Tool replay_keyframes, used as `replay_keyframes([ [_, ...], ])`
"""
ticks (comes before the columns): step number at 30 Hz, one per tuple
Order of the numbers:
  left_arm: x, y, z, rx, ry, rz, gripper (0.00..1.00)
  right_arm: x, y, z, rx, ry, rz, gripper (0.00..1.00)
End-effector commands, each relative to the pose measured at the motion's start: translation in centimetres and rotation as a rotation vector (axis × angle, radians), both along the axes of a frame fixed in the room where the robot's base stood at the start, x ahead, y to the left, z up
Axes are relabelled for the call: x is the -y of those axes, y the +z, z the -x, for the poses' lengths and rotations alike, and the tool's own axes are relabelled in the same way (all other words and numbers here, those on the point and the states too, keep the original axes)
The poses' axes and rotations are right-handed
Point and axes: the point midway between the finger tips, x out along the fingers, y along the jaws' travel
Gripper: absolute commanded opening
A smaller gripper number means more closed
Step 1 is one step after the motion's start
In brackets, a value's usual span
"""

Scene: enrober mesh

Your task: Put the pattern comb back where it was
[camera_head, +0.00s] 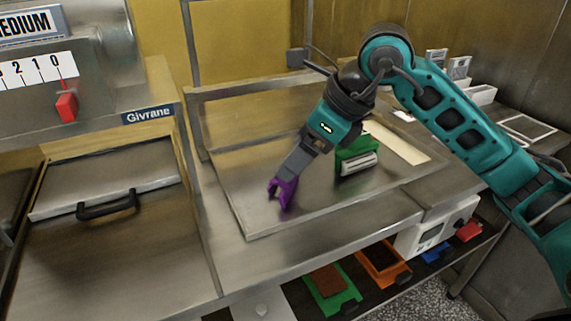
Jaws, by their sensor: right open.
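My right gripper (283,192), with purple fingertips, is open and points down just above the metal worktop (240,205). Nothing shows between its fingers. A green piece with a pale ribbed metal bar (358,164) stands on the worktop to the right of the gripper, apart from it; it may be the pattern comb, but I cannot tell for sure. My left gripper is not in view.
The Givrane machine (150,115) with a red slider and a handled lid (105,185) stands at left. A pale strip (396,142) lies behind the green piece.

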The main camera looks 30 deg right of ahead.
Motion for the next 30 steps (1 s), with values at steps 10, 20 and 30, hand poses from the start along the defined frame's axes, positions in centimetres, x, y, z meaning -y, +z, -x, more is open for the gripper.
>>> replay_keyframes([
  [10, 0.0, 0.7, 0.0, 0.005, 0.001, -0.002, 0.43, 2.0, 4.8, 2.2, 0.0, -0.001, 0.001, 0.76],
  [20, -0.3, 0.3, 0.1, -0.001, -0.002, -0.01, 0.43, 2.1, 5.2, 2.4, -0.001, 0.001, 0.0, 0.76],
  [30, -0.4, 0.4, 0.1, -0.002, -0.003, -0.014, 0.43, 2.1, 5.4, 2.4, -0.001, 0.001, 0.0, 0.76],
])
